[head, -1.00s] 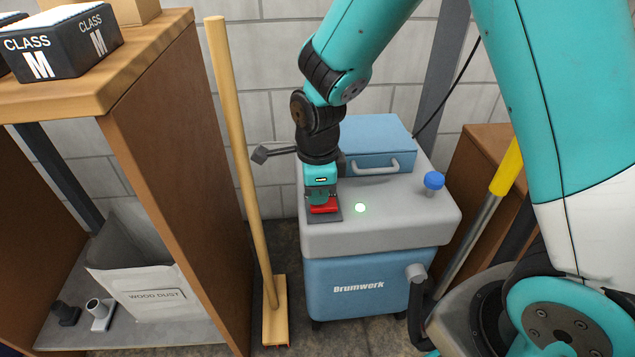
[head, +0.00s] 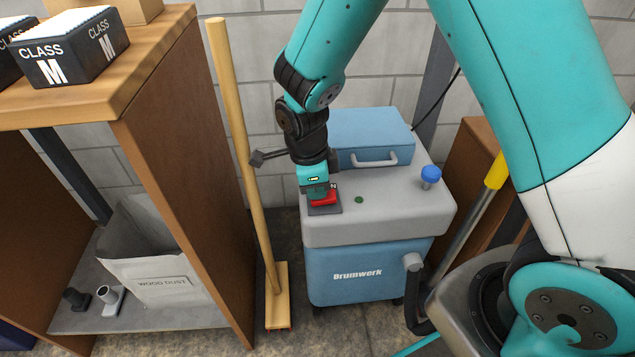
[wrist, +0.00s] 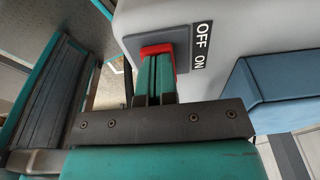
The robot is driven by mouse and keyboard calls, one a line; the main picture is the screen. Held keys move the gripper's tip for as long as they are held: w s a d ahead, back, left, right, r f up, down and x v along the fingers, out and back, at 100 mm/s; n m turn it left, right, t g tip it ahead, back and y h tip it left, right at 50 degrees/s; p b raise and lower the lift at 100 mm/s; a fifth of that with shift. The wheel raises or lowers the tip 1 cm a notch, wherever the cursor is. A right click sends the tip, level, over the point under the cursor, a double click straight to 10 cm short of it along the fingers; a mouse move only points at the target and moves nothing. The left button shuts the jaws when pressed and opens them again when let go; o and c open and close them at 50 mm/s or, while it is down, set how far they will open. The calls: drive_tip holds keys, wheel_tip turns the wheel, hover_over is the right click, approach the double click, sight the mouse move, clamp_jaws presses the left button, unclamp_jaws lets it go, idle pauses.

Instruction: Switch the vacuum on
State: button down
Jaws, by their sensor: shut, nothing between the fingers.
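The vacuum (head: 352,277) is a blue drum unit with a grey top. Its red switch (head: 324,199) sits on a dark plate at the top's front left corner. In the wrist view the red switch (wrist: 157,49) shows beside a black label (wrist: 203,46) reading OFF and ON. My gripper (head: 316,192) is shut and empty, its tips at the switch. In the wrist view the closed fingers (wrist: 156,72) overlap the red part; I cannot tell if they press it. A small round lamp (head: 359,200) right of the switch is dark green, unlit.
A broom (head: 243,150) stands upright just left of the vacuum. A wooden shelf unit (head: 180,170) is farther left, with a wood dust bag (head: 165,284). A blue cap (head: 431,172) and a blue lidded box (head: 370,132) sit on the vacuum's top.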

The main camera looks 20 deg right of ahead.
drive_tip(key=shift+s+a+f, duration=0.1)
drive_tip(key=shift+s+f, duration=0.05)
drive_tip(key=shift+f, duration=0.45)
drive_tip(key=shift+s+d+r+p, duration=0.1)
drive_tip(key=shift+d+p, duration=0.05)
drive_tip(key=shift+d, duration=0.3)
drive_tip(key=shift+s+d+r+p, duration=0.1)
drive_tip(key=shift+d+p, duration=0.05)
drive_tip(key=shift+d, duration=0.25)
wheel_tip(320, 180, up, 21)
drive_tip(key=a+p, duration=0.1)
drive_tip(key=p, duration=0.5)
drive_tip(key=shift+w+a, duration=0.15)
drive_tip(key=shift+w, duration=0.3)
